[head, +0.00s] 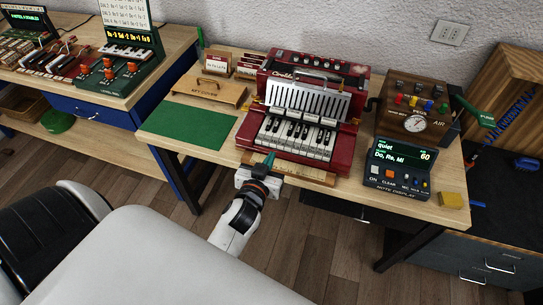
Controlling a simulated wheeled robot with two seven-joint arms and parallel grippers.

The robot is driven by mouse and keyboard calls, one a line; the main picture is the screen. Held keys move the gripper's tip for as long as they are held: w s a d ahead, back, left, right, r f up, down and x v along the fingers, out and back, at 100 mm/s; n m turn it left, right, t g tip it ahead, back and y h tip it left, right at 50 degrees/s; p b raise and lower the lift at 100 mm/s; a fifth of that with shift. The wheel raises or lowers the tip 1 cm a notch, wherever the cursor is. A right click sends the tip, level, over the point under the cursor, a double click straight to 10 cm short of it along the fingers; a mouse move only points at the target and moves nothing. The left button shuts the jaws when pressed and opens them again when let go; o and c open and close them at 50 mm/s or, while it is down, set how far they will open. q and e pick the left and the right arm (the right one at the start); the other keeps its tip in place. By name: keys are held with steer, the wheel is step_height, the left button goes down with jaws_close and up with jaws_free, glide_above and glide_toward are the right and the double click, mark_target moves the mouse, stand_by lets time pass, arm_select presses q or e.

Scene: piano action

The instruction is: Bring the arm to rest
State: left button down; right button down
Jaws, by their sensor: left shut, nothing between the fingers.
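My left gripper (266,163) shows at the front edge of the table, just in front of a red accordion-like piano action (350,133) with black and white keys. The gripper is shut, with nothing seen held in it. My left arm (237,222) is stretched forward from the bottom of the view. A wooden strip (318,178) lies along the front of the red instrument, close to the gripper. I cannot tell whether the gripper touches it. My right gripper is not in view.
A green mat (187,124) and a wooden key-cover stand (208,90) are left of the instrument. A note display (397,181), a gauge box (410,112) and a yellow block (451,200) stand at right. A second bench (164,61) with devices is at left. Floor is open below.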

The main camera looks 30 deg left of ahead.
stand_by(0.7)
arm_select(q)
steer(key=s+d+f+m+g+h, duration=0.15)
steer(key=s+f, duration=0.25)
steer(key=f, duration=0.5)
steer(key=s+d+f+m+g+h, duration=0.1)
steer(key=s+d+f+g, duration=0.15)
steer(key=f, duration=0.75)
steer(key=s+d+f+m+g+h, duration=0.1)
steer(key=s+d+f+g, duration=0.2)
steer(key=f, duration=0.6)
steer(key=s+a+f+g, duration=0.1)
steer(key=s+f+g, duration=0.1)
steer(key=s+f, duration=0.3)
steer(key=s+a+f+m+g, duration=0.1)
steer(key=s+f, duration=0.5)
steer(key=s, duration=0.8)
steer(key=s+a+f+g, duration=0.3)
steer(key=s+f+g, duration=0.1)
steer(key=s, duration=0.5)
steer(key=shift+s+f, duration=0.3)
steer(key=shift+f, duration=0.55)
